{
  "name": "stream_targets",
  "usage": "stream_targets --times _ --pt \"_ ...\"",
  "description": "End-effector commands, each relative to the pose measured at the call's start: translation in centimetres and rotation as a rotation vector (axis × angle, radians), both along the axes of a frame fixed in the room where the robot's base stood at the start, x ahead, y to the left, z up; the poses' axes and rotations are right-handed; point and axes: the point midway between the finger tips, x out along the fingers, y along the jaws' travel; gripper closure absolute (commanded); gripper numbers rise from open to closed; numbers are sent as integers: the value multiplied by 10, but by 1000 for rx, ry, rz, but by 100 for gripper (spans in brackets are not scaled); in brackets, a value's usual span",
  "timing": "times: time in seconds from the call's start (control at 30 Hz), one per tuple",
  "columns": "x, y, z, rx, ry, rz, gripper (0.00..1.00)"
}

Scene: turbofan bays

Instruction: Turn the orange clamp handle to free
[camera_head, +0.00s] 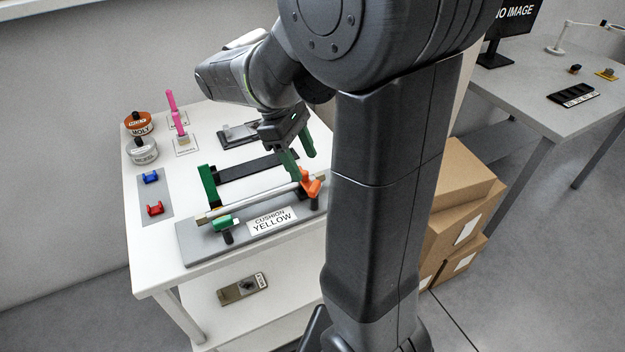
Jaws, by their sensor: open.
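The orange clamp handle (312,184) stands at the right end of a metal tube (255,198) on a grey fixture plate (197,247). My arm column hides part of the plate's right end. My gripper (301,168) is open, with its green fingers pointing down just above and behind the orange handle. I cannot tell whether a finger touches the handle. A green clamp (224,223) sits at the tube's left end.
A label (272,220) reads "CUSHION YELLOW". A green-ended black frame (208,184) lies behind the tube. Cardboard boxes (462,190) stand right of my arm.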

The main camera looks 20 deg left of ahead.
Motion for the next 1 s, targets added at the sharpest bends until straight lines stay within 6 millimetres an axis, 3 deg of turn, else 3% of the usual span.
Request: stream_targets --times 0.1,0.3,0.73,0.93,1.0 --pt "0 -10 -24 -3 2 -1 42" --pt "0 -20 -48 -2 1 -1 42" --pt "0 -24 -56 0 0 -1 42" --pt "0 -24 -56 0 0 -1 81" --pt "0 -24 -56 0 0 -1 87"
